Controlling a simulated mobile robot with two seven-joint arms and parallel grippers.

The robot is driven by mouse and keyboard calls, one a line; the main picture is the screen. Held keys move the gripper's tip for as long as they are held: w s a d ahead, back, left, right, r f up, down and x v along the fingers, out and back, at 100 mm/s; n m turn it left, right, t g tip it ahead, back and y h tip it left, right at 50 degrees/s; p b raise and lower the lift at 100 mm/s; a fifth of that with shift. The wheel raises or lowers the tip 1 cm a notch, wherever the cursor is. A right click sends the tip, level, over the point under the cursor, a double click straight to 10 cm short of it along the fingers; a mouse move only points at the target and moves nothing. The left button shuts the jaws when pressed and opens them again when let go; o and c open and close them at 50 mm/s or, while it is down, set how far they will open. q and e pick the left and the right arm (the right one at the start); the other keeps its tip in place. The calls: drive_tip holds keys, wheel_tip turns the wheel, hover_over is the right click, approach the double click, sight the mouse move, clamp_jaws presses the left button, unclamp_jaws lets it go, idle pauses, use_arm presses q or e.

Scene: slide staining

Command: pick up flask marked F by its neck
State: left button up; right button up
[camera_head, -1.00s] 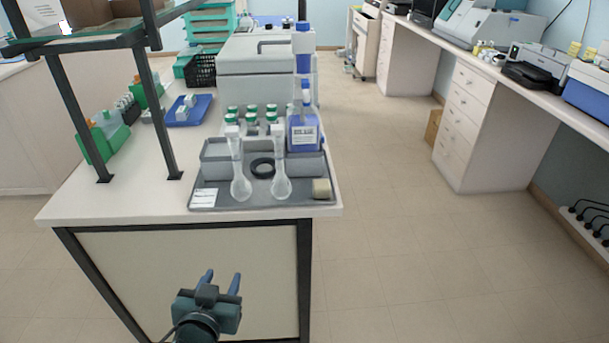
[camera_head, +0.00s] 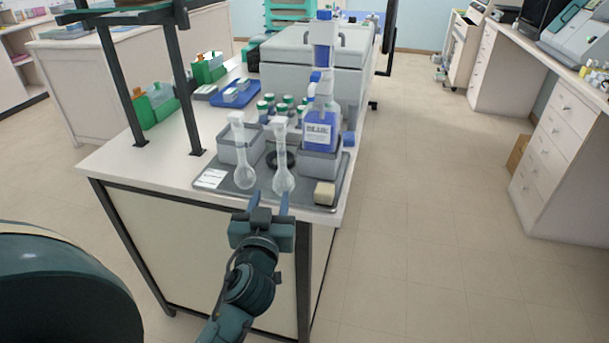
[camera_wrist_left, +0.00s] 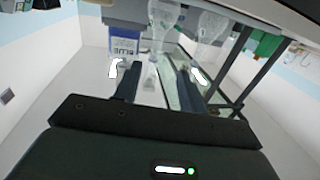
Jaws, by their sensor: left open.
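I cannot read an F on either. My left gripper (camera_head: 269,200) is open and empty at the tray's front edge, just in front of the right flask and apart from its neck. In the left wrist view the open fingers (camera_wrist_left: 158,82) point towards the right flask (camera_wrist_left: 165,30), with the left flask (camera_wrist_left: 209,32) beside it. My right gripper is not in view.
A blue-labelled wash bottle (camera_head: 320,128) stands in a grey bin behind the right flask. Green-capped vials (camera_head: 285,103) stand behind. A dark shelf post (camera_head: 187,85) rises at the left.

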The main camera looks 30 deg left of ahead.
sight(281, 161)
use_arm(q)
drive_tip(key=x, duration=0.2)
drive_tip(key=p+x, duration=0.1)
drive_tip(key=x, duration=0.4)
drive_tip(key=shift+w+a+r+p, duration=0.15)
drive_tip(key=shift+w+r+p, duration=0.1)
drive_tip(key=shift+r+p, duration=0.15)
drive_tip(key=shift+w, duration=0.25)
drive_tip(key=x, duration=0.1)
drive_tip(key=p+x, duration=0.1)
drive_tip(key=x, duration=0.2)
drive_tip(key=shift+w+r+p, duration=0.2)
drive_tip(key=shift+r+p, duration=0.15)
drive_tip(key=shift+r, duration=0.05)
drive_tip(key=shift+w, duration=0.35)
drive_tip(key=shift+w+a+f, duration=0.1)
drive_tip(key=shift+w+f, duration=0.05)
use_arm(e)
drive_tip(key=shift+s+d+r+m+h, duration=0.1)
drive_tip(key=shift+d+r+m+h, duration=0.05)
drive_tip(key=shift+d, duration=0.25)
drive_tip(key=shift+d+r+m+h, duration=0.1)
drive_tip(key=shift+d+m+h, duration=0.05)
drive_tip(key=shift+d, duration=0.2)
use_arm(q)
drive_tip(key=shift+c, duration=0.3)
